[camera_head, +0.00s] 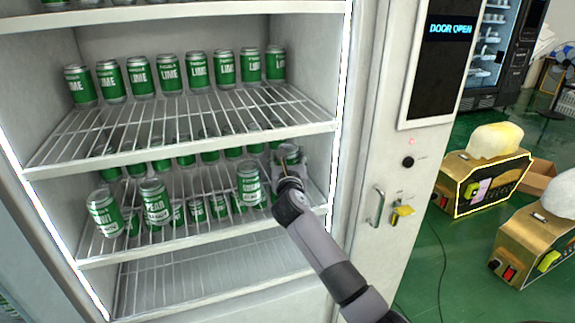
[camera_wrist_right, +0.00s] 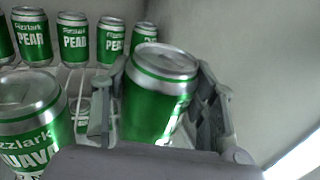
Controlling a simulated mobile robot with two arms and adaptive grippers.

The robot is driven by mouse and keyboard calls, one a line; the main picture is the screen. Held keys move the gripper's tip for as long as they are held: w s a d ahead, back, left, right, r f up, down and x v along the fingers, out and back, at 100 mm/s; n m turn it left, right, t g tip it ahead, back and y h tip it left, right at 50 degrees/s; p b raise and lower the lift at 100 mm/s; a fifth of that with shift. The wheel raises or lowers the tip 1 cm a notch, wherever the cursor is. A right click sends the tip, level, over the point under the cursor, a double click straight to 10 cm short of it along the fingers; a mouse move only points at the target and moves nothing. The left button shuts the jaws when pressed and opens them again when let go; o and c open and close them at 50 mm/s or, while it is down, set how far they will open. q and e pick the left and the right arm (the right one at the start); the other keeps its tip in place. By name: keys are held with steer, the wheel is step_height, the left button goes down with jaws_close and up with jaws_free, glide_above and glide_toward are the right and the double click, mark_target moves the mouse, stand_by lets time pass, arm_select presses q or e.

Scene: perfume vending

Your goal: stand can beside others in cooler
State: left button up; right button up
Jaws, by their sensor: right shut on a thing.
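My right gripper (camera_head: 289,168) reaches inside the open cooler (camera_head: 345,110) at the right end of the middle shelf (camera_head: 180,235). Its fingers (camera_wrist_right: 163,85) are shut around the sides of a green can with a silver top (camera_wrist_right: 158,105), which also shows in the head view (camera_head: 289,151). The can looks close to upright. Its base is hidden, so I cannot tell whether it touches the shelf. A guava can (camera_head: 250,184) stands just left of it, nearer the front, and shows in the wrist view (camera_wrist_right: 30,125). My left gripper is not in view.
Pear cans (camera_wrist_right: 75,40) stand behind the held can. The upper shelf (camera_head: 180,138) holds a row of lime cans (camera_head: 198,70). The cooler's side wall is close on the right.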

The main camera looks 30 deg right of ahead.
steer(key=shift+w+d+r, duration=0.2)
steer(key=shift+w+d, duration=0.05)
steer(key=shift+w, duration=0.1)
steer(key=shift+f, duration=1.8)
steer(key=o, duration=1.5)
steer(key=shift+s+f, duration=0.1)
steer(key=shift+f, duration=0.1)
steer(key=shift+a+r, duration=0.1)
steer(key=shift+r, duration=0.05)
